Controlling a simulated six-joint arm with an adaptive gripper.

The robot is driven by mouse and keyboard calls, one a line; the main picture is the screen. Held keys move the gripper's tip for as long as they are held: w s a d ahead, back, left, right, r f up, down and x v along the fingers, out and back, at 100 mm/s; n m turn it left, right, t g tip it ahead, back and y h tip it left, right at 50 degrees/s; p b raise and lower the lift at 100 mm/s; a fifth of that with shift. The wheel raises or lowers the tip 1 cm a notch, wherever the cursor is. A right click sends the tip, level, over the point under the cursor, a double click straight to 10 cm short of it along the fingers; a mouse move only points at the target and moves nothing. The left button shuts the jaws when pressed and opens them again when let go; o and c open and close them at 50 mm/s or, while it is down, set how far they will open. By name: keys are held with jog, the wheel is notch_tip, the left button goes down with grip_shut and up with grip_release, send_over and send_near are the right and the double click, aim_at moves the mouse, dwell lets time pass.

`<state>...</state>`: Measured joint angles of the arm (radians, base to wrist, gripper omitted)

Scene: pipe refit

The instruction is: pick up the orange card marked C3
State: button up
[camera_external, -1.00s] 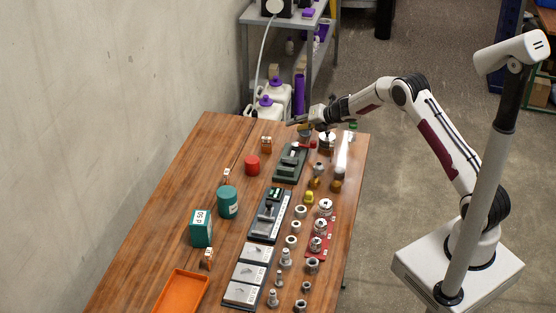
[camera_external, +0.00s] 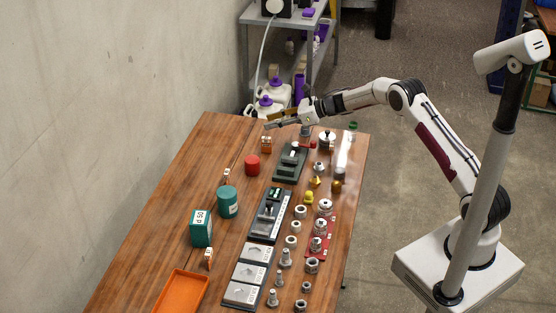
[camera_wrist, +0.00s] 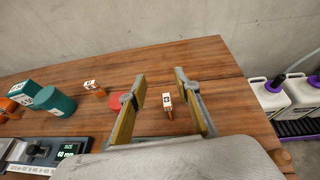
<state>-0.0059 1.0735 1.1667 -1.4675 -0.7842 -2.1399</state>
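A small orange card (camera_external: 266,147) with a white label stands at the far end of the wooden table. In the wrist view, this card (camera_wrist: 168,112) shows between my two fingers, nearer the right finger; its label is too small to read with certainty. Two similar orange cards stand further along the table: one (camera_external: 227,178) by the teal cylinder, one (camera_external: 208,261) by the teal box. My gripper (camera_wrist: 160,77) is open and empty. In the external view my gripper (camera_external: 268,124) is above the far card, apart from it.
A red cylinder (camera_external: 252,166) stands near the far card. A teal cylinder (camera_external: 228,202), a teal box (camera_external: 201,229) and an orange tray (camera_external: 180,293) lie nearer the camera. Green fixtures and several metal fittings fill the table's right side. White jugs (camera_external: 272,93) stand beyond the far edge.

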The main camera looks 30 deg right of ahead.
aim_at(268, 138)
jog(key=shift+f, duration=0.1)
jog(key=shift+f, duration=1.7)
jog(key=shift+w+a+f, duration=0.15)
jog(key=shift+f, duration=0.8)
jog(key=shift+w+a+f, duration=0.15)
jog(key=shift+f, duration=0.8)
jog(key=shift+x, duration=1.05)
grip_shut()
